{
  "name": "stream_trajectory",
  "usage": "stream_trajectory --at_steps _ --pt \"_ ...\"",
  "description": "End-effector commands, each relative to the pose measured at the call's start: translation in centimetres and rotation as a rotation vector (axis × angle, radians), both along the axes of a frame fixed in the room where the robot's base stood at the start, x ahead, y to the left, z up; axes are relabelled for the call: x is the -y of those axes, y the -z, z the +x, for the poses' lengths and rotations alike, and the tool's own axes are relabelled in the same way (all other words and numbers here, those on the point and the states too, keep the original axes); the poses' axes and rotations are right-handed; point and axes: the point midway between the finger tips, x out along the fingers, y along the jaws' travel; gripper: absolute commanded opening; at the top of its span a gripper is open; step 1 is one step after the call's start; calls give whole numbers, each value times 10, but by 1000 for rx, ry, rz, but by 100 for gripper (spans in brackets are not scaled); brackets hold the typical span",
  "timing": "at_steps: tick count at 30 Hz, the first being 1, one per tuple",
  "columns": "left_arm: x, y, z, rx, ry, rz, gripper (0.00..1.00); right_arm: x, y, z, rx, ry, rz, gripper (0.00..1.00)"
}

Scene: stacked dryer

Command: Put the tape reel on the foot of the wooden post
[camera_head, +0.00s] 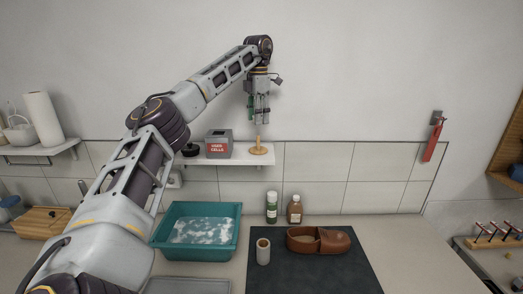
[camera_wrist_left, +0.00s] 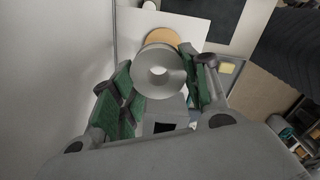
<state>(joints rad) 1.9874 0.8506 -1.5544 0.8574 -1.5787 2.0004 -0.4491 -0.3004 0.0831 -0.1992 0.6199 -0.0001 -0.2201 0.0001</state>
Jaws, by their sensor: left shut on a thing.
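My left gripper (camera_head: 260,117) is shut on a grey ring-shaped tape reel, above the wall shelf. In the left wrist view the reel (camera_wrist_left: 142,83) sits between the green-padded fingers of the gripper (camera_wrist_left: 160,78), its hole facing the camera. The wooden post (camera_head: 258,144) stands upright on its round foot (camera_head: 257,151) at the right part of the shelf. The gripper is above the post, with a visible gap between fingertips and post top. In the left wrist view the foot (camera_wrist_left: 163,36) shows partly behind the reel, which hides the rest. My right gripper is not in view.
The shelf (camera_head: 237,161) also holds a "USED CELLS" box (camera_head: 218,149) and a dark round object (camera_head: 190,150), left of the post. Below are a teal tub (camera_head: 160,240), two bottles (camera_head: 271,207), a cup (camera_head: 263,252) and a brown case (camera_head: 335,241). The wall is close behind.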

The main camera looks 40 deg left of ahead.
Motion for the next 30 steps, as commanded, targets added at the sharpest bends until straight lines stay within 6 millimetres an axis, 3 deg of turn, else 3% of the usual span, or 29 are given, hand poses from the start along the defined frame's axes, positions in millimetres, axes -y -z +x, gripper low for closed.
stream_trajectory --at_steps 11,30 --pt "-3 1 -11 1 2 0 29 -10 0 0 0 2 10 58" --pt "-2 1 -16 1 22 0 29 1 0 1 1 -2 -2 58"
